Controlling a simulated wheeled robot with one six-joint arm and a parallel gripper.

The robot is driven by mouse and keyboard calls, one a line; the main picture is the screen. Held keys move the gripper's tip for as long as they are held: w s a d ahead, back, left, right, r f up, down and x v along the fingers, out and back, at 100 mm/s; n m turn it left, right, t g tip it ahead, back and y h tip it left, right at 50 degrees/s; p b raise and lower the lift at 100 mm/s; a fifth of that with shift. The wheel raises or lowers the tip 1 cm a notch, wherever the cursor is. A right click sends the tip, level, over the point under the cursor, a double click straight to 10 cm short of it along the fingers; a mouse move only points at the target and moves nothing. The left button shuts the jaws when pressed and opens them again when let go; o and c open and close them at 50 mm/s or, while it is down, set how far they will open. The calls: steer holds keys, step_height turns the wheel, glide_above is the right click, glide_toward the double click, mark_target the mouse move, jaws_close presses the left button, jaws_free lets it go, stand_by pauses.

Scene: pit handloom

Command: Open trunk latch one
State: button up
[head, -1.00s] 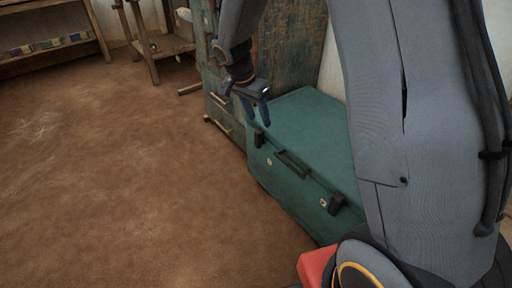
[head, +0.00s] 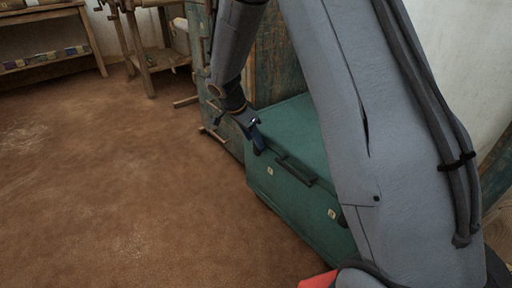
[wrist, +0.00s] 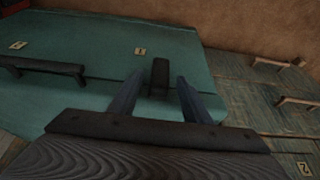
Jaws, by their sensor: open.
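The green trunk (head: 300,195) stands shut beside the cabinet. Its dark latch one (wrist: 160,76) sticks up at the lid edge near the label "1" (wrist: 140,51). My gripper (wrist: 160,82) is open, with one finger on each side of this latch. I cannot tell if either finger touches it. In the head view my gripper (head: 257,139) is at the trunk's far front corner and covers much of the latch. The second latch, near the other label (head: 332,214), is mostly hidden behind my arm.
The trunk's dark handle (head: 296,172) lies between the labels. A worn wooden cabinet (head: 222,130) with drawer handles stands just beyond the trunk. A wooden frame (head: 155,55) and shelf (head: 50,55) stand farther back. The brown floor (head: 130,190) left of the trunk is clear.

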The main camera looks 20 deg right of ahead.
mark_target(255, 154)
steer(key=b+x, duration=0.1)
steer(key=x, duration=0.3)
steer(key=c, duration=1)
steer(key=shift+w+a+r+g+h+p, duration=0.2)
steer(key=shift+g+h+p, duration=0.3)
steer(key=shift+p, duration=0.4)
steer(key=shift+c, duration=0.2)
steer(key=shift+f, duration=0.15)
steer(key=shift+d, duration=0.1)
steer(key=o, duration=1)
steer(key=shift+o, duration=0.2)
